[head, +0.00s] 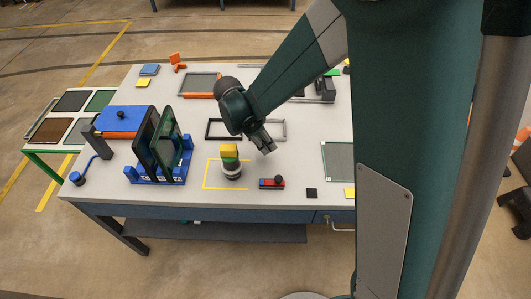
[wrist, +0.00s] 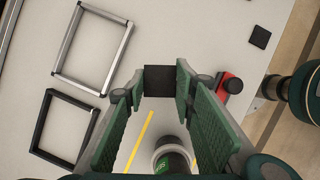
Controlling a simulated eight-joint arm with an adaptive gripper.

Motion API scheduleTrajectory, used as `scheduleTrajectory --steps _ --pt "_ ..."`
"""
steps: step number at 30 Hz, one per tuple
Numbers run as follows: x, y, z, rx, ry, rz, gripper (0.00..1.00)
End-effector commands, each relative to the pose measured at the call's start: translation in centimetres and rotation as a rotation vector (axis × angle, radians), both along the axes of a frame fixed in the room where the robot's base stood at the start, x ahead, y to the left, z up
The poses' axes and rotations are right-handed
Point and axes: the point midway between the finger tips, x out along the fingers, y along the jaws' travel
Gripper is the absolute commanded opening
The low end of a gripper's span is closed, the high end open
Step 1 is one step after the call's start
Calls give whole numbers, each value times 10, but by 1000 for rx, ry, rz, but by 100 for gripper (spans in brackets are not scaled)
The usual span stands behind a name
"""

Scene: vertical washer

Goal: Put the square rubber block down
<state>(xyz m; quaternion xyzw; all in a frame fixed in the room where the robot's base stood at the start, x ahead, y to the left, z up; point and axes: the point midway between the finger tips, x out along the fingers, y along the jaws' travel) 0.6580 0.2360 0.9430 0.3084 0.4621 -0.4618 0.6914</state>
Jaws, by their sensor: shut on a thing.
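My gripper (head: 264,145) is above the middle of the white table. In the wrist view its green-padded fingers (wrist: 160,92) are spread by the width of a dark square block (wrist: 160,76) and shut on it at their tips. The block is held flat-face toward the camera; its gap to the table cannot be judged. In the head view I cannot make it out at the fingertips. Another small black square (head: 312,193) lies flat near the table's front edge, also visible in the wrist view (wrist: 260,37).
A stacked cylinder with a yellow top (head: 230,160) stands in a yellow-outlined area (head: 205,176). A red-and-blue block with a black knob (head: 272,184) lies beside it. Two empty frames (head: 277,129) lie behind. A blue rack (head: 160,177) holds upright panels at left.

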Motion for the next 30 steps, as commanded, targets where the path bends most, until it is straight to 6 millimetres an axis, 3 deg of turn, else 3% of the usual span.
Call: scheduleTrajectory --steps 6,20,30 --pt "0 0 -20 0 0 0 15" --pt "0 0 -24 0 0 0 15" --pt "1 0 -53 0 0 0 15"
